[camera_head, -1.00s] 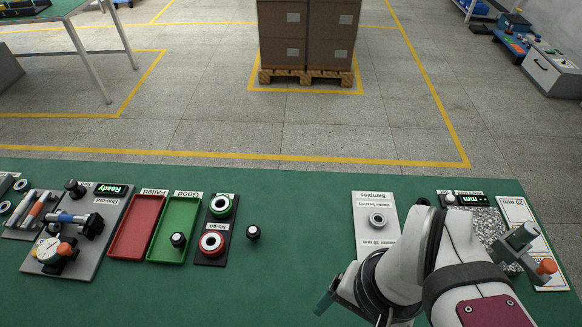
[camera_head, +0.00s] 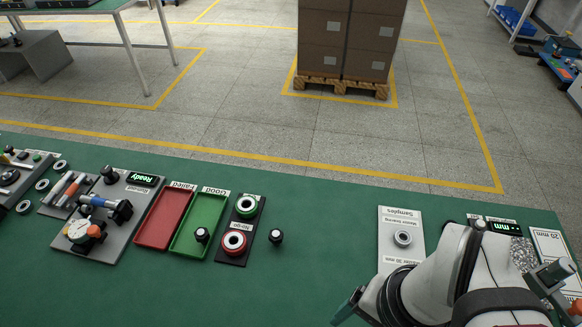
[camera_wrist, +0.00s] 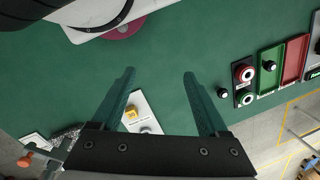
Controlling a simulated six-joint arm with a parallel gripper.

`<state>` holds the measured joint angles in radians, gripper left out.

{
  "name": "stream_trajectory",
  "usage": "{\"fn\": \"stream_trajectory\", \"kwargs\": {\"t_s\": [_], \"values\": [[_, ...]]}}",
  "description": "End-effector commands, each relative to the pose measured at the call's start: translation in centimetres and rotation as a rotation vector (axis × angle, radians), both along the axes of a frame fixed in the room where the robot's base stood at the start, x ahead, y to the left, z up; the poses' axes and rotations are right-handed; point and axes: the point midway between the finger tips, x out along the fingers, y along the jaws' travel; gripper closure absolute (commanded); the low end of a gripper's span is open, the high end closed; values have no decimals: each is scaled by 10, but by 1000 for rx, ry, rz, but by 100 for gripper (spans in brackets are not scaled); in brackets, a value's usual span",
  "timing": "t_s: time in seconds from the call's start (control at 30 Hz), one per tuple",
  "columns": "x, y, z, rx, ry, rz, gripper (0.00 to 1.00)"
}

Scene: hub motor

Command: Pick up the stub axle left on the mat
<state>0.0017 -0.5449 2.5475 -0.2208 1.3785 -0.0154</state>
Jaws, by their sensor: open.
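The stub axle (camera_head: 276,237), a small dark knob with a pale top, stands alone on the green mat (camera_head: 300,290), just right of the gauge plate. It also shows in the wrist view (camera_wrist: 221,92), apart from my fingers. A similar axle (camera_head: 202,235) stands in the green Good tray (camera_head: 187,250). My gripper (camera_wrist: 158,74) is open, with two teal fingers spread and only bare mat showing between their tips. In the head view one teal finger shows at lower right, right of and nearer than the stub axle; the rest is hidden by my arm.
The gauge plate (camera_head: 233,259) with a green and a red ring is close left of the axle. The red Failed tray (camera_head: 161,222) and a grey test station (camera_head: 75,240) lie farther left. A Samples plate (camera_head: 388,253) lies right. Mat between axle and Samples plate is clear.

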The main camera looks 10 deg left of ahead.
Motion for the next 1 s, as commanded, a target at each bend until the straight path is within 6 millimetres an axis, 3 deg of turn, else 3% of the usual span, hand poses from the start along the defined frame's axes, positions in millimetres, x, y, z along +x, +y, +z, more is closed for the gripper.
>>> {"fn": "stream_trajectory", "kwargs": {"t_s": [0.07,0.17,0.2,0.3,0.43,0.5,0.6,0.8,1.0], "values": [[25,5,8,-9,-21,219,23],[92,31,15,-29,-81,809,23],[122,49,13,-35,-108,1081,23],[182,102,-7,-41,-158,1714,23],[223,161,-41,-38,-195,2294,23],[232,179,-52,-35,-203,2457,23],[236,187,-69,-32,-204,2542,23],[235,185,-127,-30,-202,2540,23],[235,185,-161,-33,-206,2536,23]]}}
